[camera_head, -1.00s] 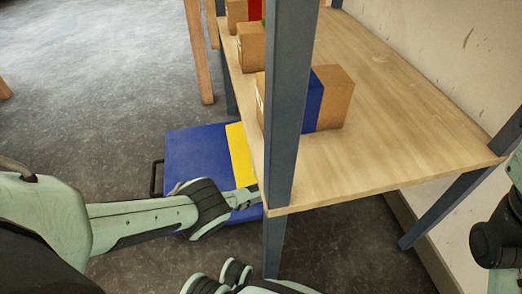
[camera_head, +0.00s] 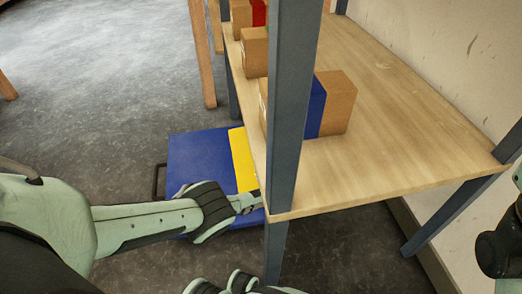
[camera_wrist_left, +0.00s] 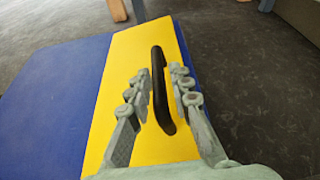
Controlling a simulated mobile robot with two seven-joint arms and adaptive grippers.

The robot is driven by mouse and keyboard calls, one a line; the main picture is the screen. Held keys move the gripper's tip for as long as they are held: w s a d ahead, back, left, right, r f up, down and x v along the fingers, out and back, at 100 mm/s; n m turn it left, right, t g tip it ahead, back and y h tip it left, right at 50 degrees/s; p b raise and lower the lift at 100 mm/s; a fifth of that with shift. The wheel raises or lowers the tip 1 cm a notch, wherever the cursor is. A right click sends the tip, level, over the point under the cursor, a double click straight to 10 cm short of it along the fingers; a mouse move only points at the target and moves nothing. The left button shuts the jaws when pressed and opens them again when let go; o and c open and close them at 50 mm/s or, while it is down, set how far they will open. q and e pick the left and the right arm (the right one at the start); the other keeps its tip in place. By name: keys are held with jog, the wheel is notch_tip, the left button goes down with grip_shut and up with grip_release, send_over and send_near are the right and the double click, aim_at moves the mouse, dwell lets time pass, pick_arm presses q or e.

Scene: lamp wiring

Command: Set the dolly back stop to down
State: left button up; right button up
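The dolly (camera_head: 195,150) is a low blue platform with a yellow band (camera_head: 241,158) along its right side. It sits on the floor, partly under the shelf. In the left wrist view its blue deck (camera_wrist_left: 50,100) and yellow band (camera_wrist_left: 120,65) fill the left and middle. A black bar (camera_wrist_left: 158,80) stands over the yellow band; I cannot tell whether it is the back stop. My left gripper (camera_wrist_left: 158,85) is open, one finger on each side of the bar; contact is unclear. In the head view this gripper (camera_head: 250,200) is partly hidden by the shelf.
A wooden shelf (camera_head: 400,130) with grey-blue posts (camera_head: 290,100) stands close over the dolly's right side. Cardboard boxes (camera_head: 340,100) stand on it. A black bracket (camera_head: 158,180) sticks out at the dolly's left edge. The floor (camera_head: 90,90) to the left is largely clear.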

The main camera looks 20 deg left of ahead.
pick_arm(q)
jog(key=shift+r, duration=0.1)
jog(key=shift+r, duration=0.45)
jog(key=shift+a+r, duration=0.15)
jog(key=shift+r, duration=4.25)
